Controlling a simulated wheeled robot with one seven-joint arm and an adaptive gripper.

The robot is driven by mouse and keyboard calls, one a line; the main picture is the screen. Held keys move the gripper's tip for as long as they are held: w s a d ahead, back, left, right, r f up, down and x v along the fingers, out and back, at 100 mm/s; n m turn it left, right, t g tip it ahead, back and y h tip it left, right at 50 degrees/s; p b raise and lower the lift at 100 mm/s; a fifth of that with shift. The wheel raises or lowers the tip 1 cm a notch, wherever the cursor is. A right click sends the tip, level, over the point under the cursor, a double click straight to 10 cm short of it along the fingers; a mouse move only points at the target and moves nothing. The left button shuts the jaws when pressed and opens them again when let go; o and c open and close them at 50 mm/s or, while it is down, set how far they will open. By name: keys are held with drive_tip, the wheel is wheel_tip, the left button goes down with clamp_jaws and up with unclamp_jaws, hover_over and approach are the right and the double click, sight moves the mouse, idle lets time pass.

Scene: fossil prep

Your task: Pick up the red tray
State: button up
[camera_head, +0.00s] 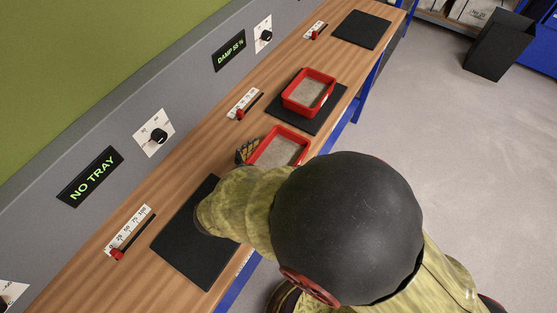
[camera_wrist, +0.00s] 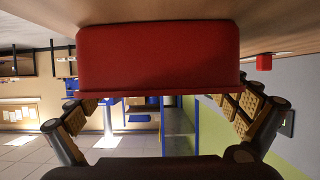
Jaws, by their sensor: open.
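Two red trays with grey-beige contents show in the head view. The nearer red tray (camera_head: 279,149) rests on the bare wooden bench, partly hidden by my arm. The farther red tray (camera_head: 308,93) sits on a black mat (camera_head: 325,117). In the wrist view, which looks upside down, a red tray (camera_wrist: 158,58) fills the upper middle. My gripper (camera_wrist: 157,106) is open and empty, with its fingers spread toward the tray's two sides; I cannot tell whether they touch it. In the head view one finger shows at the near tray's left edge; the other is hidden.
An empty black mat (camera_head: 185,245) lies nearer on the bench (camera_head: 85,280), beside a panel reading NO TRAY (camera_head: 90,177). Another empty mat (camera_head: 361,30) lies at the far end. Red-knobbed sliders (camera_head: 240,113) line the panel side. A black bin (camera_head: 499,45) stands on the open floor.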

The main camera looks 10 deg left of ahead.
drive_tip(key=shift+c, duration=0.4)
drive_tip(key=c, duration=1.1)
drive_tip(key=shift+r, duration=0.1)
drive_tip(key=shift+c, duration=0.7)
